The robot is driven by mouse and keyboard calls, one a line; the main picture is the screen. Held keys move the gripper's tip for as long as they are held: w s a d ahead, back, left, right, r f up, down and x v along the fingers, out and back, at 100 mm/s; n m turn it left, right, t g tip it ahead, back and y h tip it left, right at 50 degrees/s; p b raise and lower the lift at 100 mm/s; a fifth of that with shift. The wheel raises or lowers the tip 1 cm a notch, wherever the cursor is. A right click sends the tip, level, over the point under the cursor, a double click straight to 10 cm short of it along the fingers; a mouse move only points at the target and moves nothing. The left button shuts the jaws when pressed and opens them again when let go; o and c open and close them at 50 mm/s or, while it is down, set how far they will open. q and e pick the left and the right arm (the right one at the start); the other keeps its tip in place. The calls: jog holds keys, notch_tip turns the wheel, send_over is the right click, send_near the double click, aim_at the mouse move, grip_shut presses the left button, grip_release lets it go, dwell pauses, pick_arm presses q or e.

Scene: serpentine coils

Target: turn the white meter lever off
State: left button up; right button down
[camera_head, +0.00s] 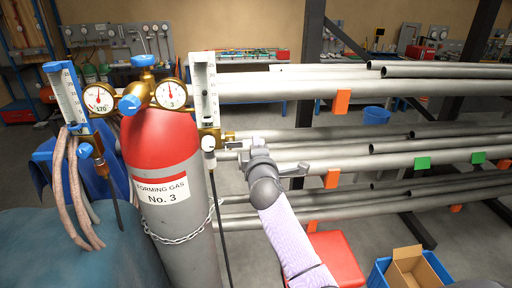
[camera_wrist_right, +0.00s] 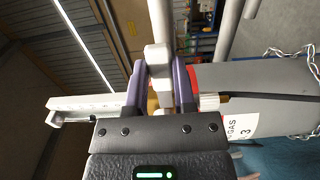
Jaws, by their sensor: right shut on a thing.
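The white meter (camera_head: 205,90) stands upright on the right side of the regulator of the red-topped gas cylinder (camera_head: 168,175). It also shows in the right wrist view (camera_wrist_right: 90,104), lying sideways at the left. My right gripper (camera_head: 238,146) is at the foot of this meter, just right of its brass fitting. In the right wrist view its two fingers (camera_wrist_right: 159,75) are shut on a white block, the white meter lever (camera_wrist_right: 158,58). In the head view the gripper hides most of the lever, and I cannot tell its exact angle. My left gripper is not in view.
A blue meter (camera_head: 65,95) with hoses hangs left of two round gauges (camera_head: 98,98). A chain (camera_head: 180,238) wraps the cylinder. Racks of grey pipes (camera_head: 300,88) fill the right side. A red box (camera_head: 334,260) and a cardboard box (camera_head: 410,268) stand low at right.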

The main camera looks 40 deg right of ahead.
jog(key=shift+f, duration=0.15)
dwell(0.3)
jog(key=shift+c, duration=2.2)
grip_release()
jog(key=v, duration=1)
